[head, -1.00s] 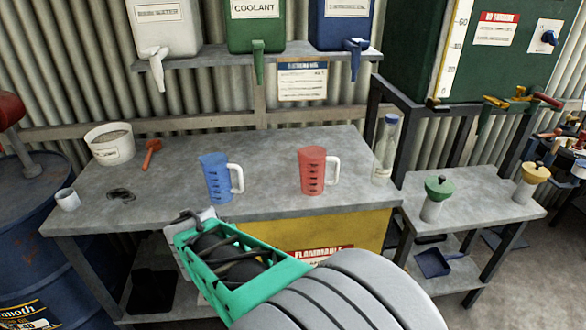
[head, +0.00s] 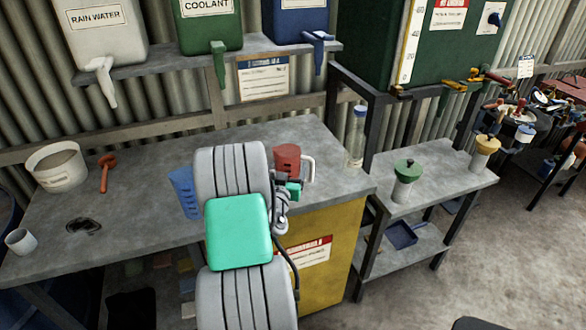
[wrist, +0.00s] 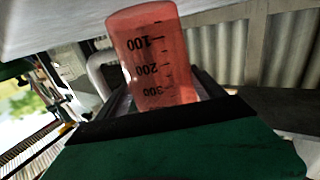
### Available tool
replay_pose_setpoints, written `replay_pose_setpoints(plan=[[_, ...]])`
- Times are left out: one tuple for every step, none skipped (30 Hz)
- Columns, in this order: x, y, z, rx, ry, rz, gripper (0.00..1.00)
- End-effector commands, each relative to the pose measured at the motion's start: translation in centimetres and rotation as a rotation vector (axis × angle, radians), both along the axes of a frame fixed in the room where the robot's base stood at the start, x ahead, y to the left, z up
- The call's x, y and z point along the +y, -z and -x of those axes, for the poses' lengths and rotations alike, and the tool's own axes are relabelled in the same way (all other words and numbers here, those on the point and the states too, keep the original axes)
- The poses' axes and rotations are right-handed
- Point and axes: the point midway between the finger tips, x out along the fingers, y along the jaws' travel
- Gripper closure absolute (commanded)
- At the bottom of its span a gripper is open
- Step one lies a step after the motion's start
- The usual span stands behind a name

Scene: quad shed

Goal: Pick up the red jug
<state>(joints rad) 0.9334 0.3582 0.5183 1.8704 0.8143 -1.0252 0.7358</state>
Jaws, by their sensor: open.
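The red jug (head: 286,160) stands upright on the grey workbench, with its white handle on the right side. My arm hides part of its lower left in the head view. In the wrist view the red jug (wrist: 150,55) appears tilted, with dark measuring marks facing me and its pale handle to the left. My gripper (head: 292,188) is at the near side of the jug, low down, mostly hidden by my arm. In the wrist view the open gripper (wrist: 165,92) has its dark fingers to either side of the jug's near end. Whether they touch it I cannot tell.
A blue jug (head: 182,190) stands left of my arm, partly hidden. A clear bottle (head: 357,137) stands behind right of the red jug. A white bucket (head: 57,168), red tool (head: 105,172) and white cup (head: 20,242) are at the left. A green-topped container (head: 405,180) is at right.

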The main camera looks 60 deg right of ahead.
Motion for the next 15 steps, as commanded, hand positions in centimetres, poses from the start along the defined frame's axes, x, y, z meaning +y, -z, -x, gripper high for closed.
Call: replay_pose_setpoints(plan=[[-0.9, -0.5, -0.1, 0.0, 0.004, -0.001, 0.22], [-1.2, -0.4, -0.1, 0.0, 0.004, -0.001, 0.22], [-1.7, -0.4, -0.2, 0.0, 0.003, 0.0, 0.22], [-1.9, -0.3, -0.3, 0.0, 0.003, 0.0, 0.22], [-2.0, -0.2, -0.3, 0.0, 0.003, 0.0, 0.22], [-2.1, -0.1, -0.4, 0.0, 0.002, -0.001, 0.22], [-2.1, -0.1, -0.4, 0.0, 0.002, 0.0, 0.22], [-2.1, 0.0, -0.4, 0.0, 0.002, 0.0, 0.22], [-2.1, 0.0, -0.4, 0.0, 0.003, 0.0, 0.22], [-2.1, 0.0, -0.3, 0.0, 0.004, 0.0, 0.22], [-2.1, 0.0, -0.3, 0.0, 0.004, 0.0, 0.22], [-2.1, 0.0, -0.3, 0.0, 0.004, 0.0, 0.24], [-2.1, 0.0, -0.3, 0.0, 0.004, 0.0, 0.27], [-2.1, 0.0, -0.3, 0.0, 0.004, 0.0, 0.29], [-2.1, 0.0, -0.3, 0.0, 0.004, 0.0, 0.32]])
